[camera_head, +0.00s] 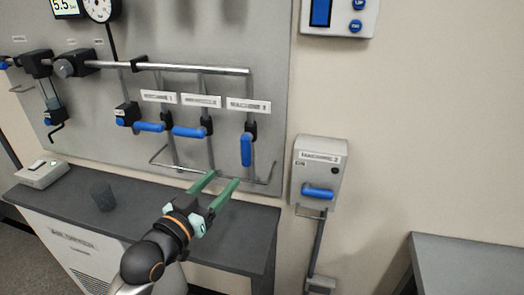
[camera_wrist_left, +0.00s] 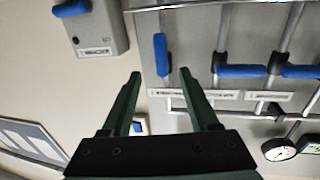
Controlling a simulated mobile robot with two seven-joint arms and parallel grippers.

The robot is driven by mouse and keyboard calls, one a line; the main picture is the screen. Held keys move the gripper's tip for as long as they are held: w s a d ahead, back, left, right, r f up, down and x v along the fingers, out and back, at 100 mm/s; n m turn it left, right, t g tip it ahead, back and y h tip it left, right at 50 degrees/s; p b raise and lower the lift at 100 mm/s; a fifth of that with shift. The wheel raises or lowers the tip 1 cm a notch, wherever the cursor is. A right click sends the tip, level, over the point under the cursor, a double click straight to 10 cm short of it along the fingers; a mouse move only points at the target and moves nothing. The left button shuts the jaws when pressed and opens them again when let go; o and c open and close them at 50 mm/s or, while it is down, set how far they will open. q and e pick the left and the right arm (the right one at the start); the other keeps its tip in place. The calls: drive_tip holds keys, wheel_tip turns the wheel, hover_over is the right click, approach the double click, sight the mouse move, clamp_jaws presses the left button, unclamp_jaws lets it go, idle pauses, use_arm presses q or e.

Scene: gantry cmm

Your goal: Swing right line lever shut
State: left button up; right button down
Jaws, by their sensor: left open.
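The right line lever (camera_head: 246,150) is a blue handle on the rightmost drop pipe. It hangs straight down, in line with its pipe, under the rightmost label plate (camera_head: 248,106). My left gripper (camera_head: 223,177) is open and empty, with its green fingers pointing up toward the panel, below and left of this lever in the head view. In the left wrist view the lever (camera_wrist_left: 161,54) appears just past and between the two fingertips (camera_wrist_left: 159,75), apart from them. My right gripper is not in view.
Two other blue levers, the middle one (camera_head: 189,132) and the left one (camera_head: 149,127), lie crosswise on their pipes. A grey switch box (camera_head: 320,170) with a blue handle is on the wall at right. A dark bench top (camera_head: 150,205) with a dark cup (camera_head: 103,197) lies below.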

sight(243, 156)
use_arm(q)
drive_tip(key=p+x, duration=0.1)
drive_tip(key=x, duration=1.1)
drive_tip(key=shift+w, duration=0.2)
drive_tip(key=shift+f, duration=0.1)
clamp_jaws()
idle(1.1)
